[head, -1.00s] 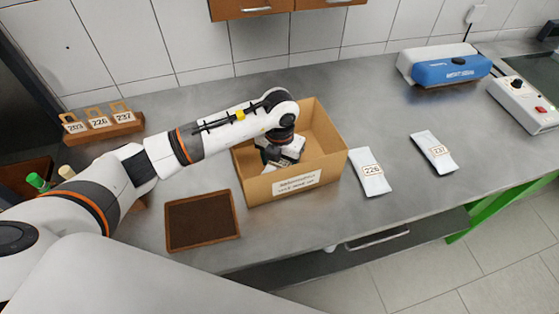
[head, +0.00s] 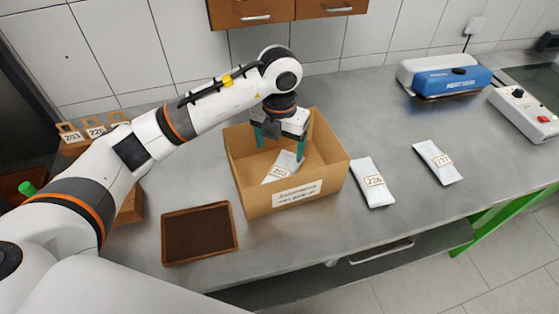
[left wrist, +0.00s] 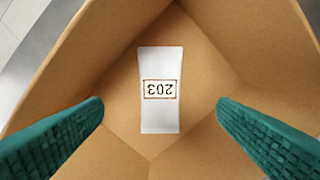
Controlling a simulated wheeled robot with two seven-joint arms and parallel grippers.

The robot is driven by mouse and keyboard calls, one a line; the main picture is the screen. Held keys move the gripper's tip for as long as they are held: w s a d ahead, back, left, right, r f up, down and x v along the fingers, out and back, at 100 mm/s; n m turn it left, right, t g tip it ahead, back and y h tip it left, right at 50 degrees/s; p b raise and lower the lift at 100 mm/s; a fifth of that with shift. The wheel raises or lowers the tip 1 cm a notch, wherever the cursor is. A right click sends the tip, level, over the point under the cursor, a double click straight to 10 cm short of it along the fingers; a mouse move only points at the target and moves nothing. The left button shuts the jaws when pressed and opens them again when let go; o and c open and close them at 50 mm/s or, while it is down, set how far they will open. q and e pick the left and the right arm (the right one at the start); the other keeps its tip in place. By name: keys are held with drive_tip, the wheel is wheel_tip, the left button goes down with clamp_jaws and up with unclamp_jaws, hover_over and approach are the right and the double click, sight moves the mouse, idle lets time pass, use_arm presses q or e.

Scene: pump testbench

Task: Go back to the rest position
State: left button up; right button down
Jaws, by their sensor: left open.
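My left gripper (head: 279,148) is above the cardboard box (head: 297,200), pointing down into its opening. Its green fingers are spread wide and empty. In the left wrist view the left gripper (left wrist: 160,115) shows a finger on each side with a gap between. A white packet labelled 203 (head: 283,167) lies inside the box, below the fingers and apart from them. It also shows in the left wrist view (left wrist: 160,112), flat on the box floor. My right gripper is in neither view.
A packet labelled 226 (head: 373,184) and one labelled 237 (head: 437,163) lie right of the box. A dark brown tray (head: 200,234) lies left of it. A numbered wooden rack (head: 72,147) stands at the left. A blue and white device (head: 450,82) stands at the back right.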

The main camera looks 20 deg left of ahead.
use_arm(q)
drive_tip(key=shift+r, duration=0.85)
